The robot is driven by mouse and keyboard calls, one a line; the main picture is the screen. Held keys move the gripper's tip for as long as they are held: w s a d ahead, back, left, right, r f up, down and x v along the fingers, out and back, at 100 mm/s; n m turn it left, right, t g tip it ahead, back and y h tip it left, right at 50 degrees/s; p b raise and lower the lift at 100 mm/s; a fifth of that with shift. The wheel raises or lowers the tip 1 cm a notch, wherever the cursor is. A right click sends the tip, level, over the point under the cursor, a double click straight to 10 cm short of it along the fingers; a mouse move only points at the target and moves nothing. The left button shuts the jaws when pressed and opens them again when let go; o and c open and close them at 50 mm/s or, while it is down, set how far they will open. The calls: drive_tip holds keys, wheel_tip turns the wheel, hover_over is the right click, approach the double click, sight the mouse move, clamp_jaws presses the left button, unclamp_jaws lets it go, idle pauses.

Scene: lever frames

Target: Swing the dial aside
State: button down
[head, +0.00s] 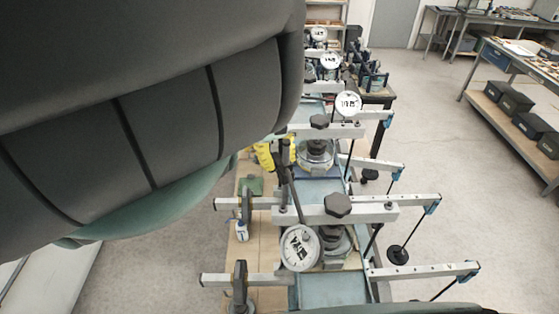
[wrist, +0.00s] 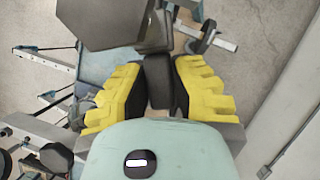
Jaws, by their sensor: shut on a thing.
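A round white dial (head: 300,248) with a black-marked face hangs at the front of a pale beam (head: 345,214) on the nearer bench device. A dark bar (head: 289,185) rises at a tilt from behind the beam near the dial. My gripper (head: 276,154), with yellow fingers, is at the bar's upper end. In the wrist view its fingers are shut on a dark grey block (wrist: 158,82). I cannot tell for sure whether that block is part of the dial's bar. My arm hides much of the left of the head view.
More devices with dials (head: 348,103) stand in a row behind. Beams with black knobs (head: 338,205) and blue-tipped ends (head: 433,205) jut to the right. Open floor (head: 440,130) lies to the right, before a shelved table (head: 510,120).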

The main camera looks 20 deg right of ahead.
drive_tip(key=shift+w+d+f+m+y+b, duration=0.3)
drive_tip(key=shift+w+d+m+b, duration=0.1)
drive_tip(key=shift+m+b, duration=0.45)
drive_tip(key=shift+s+d+r+m+y+b, duration=0.1)
drive_tip(key=shift+d+m+y+b, duration=0.25)
drive_tip(key=shift+m+b, duration=0.55)
drive_tip(key=shift+s+d+r+m+y+b, duration=0.1)
drive_tip(key=shift+d+m+y+b, duration=0.2)
drive_tip(key=shift+m+b, duration=0.55)
drive_tip(key=c, duration=0.8)
unclamp_jaws()
drive_tip(key=shift+r, duration=0.1)
drive_tip(key=shift+s, duration=0.1)
drive_tip(key=v, duration=1.2)
drive_tip(key=shift+s+d, duration=0.1)
drive_tip(key=shift+s, duration=0.1)
